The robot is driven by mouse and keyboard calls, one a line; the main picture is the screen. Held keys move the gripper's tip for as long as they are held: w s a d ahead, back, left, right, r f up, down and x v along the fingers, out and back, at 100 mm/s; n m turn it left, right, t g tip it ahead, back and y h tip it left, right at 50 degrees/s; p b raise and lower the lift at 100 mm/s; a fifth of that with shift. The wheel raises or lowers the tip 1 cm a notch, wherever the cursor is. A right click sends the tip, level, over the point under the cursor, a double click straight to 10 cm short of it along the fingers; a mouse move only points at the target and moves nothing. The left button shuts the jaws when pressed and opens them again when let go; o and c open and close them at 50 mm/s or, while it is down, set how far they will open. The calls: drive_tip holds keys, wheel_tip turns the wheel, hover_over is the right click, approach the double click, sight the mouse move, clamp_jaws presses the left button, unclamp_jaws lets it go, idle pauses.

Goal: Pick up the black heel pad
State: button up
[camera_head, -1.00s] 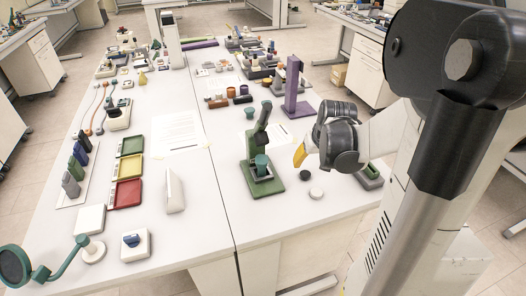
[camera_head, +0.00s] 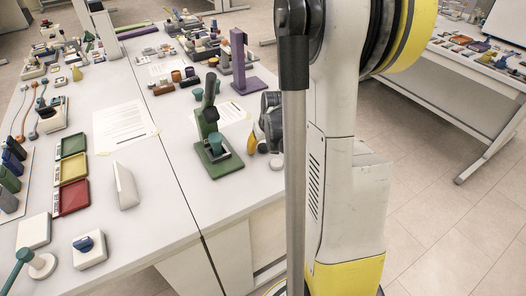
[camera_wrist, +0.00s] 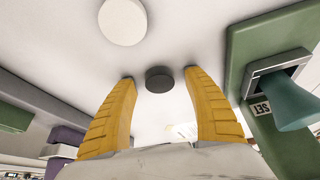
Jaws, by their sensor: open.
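The black heel pad (camera_wrist: 159,84) is a small dark disc on the white table. In the wrist view it lies between the two yellow fingertips of my gripper (camera_wrist: 160,74), with a gap on each side. The gripper is open and holds nothing. In the head view the pad (camera_head: 262,148) is a small dark spot just right of a yellow finger of my gripper (camera_head: 251,143). My arm hides most of the gripper there.
A white disc (camera_wrist: 122,21) lies near the pad; it also shows in the head view (camera_head: 277,163). A green stand (camera_head: 221,165) with a teal cup is close by, at the right in the wrist view. A purple stand (camera_head: 240,65) is farther back.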

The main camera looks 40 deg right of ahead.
sight(264, 147)
drive_tip(key=shift+r, duration=0.1)
drive_tip(key=c, duration=0.9)
drive_tip(key=shift+o, duration=0.2)
drive_tip(key=shift+r, duration=0.1)
drive_tip(key=shift+r, duration=0.3)
wheel_tip(264, 147, up, 4)
drive_tip(key=p, duration=0.2)
drive_tip(key=shift+s+p, duration=0.1)
drive_tip(key=shift+p, duration=0.2)
drive_tip(key=s+d+r+p, duration=0.3)
drive_tip(key=s+d+r, duration=0.3)
drive_tip(key=d, duration=0.3)
drive_tip(key=shift+s, duration=0.6)
drive_tip(key=shift+w+r, duration=0.1)
